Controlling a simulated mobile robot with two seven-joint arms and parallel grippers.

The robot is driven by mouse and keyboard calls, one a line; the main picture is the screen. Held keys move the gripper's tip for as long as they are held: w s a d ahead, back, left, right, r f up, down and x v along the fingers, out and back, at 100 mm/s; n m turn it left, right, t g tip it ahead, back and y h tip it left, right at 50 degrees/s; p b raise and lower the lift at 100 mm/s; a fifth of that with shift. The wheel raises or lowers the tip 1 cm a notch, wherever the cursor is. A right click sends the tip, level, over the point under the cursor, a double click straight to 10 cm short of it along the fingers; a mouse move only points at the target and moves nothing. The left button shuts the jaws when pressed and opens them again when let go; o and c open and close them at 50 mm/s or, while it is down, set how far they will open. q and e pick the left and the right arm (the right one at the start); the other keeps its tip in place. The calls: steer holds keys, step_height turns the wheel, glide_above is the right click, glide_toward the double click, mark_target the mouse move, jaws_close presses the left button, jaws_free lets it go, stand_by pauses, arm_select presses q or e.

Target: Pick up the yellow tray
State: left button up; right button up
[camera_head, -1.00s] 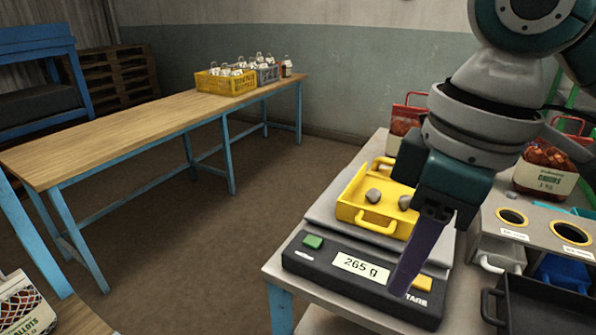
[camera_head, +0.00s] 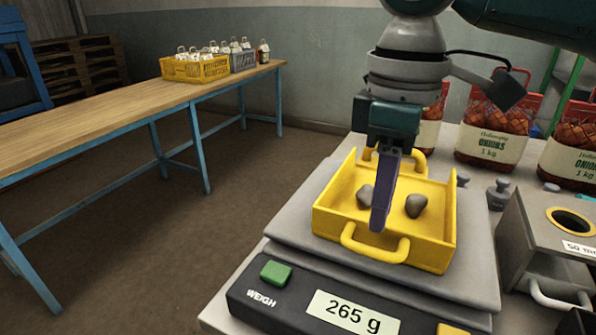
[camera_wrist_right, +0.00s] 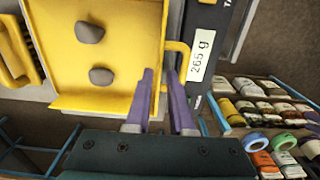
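The yellow tray (camera_head: 428,251) sits on the scale's grey plate, with one loop handle at the front and one at the back. Two grey stones (camera_head: 364,197) (camera_head: 416,205) lie inside it. My right gripper (camera_head: 380,222) points down at the tray's front side, by the front handle (camera_head: 375,250). In the right wrist view its purple fingers (camera_wrist_right: 161,80) are apart, one on each side of the tray's front wall line, near the handle (camera_wrist_right: 185,58). Contact with the tray cannot be told. The left gripper is not in view.
The scale (camera_head: 274,298) reads 265 g. Onion sacks (camera_head: 492,132) stand behind to the right, with small grey weights and a grey box with a round hole (camera_head: 571,221) nearer. A long wooden table (camera_head: 110,112) with yellow and grey crates is at the left.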

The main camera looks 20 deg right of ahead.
step_height(320, 180, down, 4)
steer(key=shift+d+r, duration=0.1)
steer(key=shift+r, duration=0.05)
jaws_close()
stand_by(1.4)
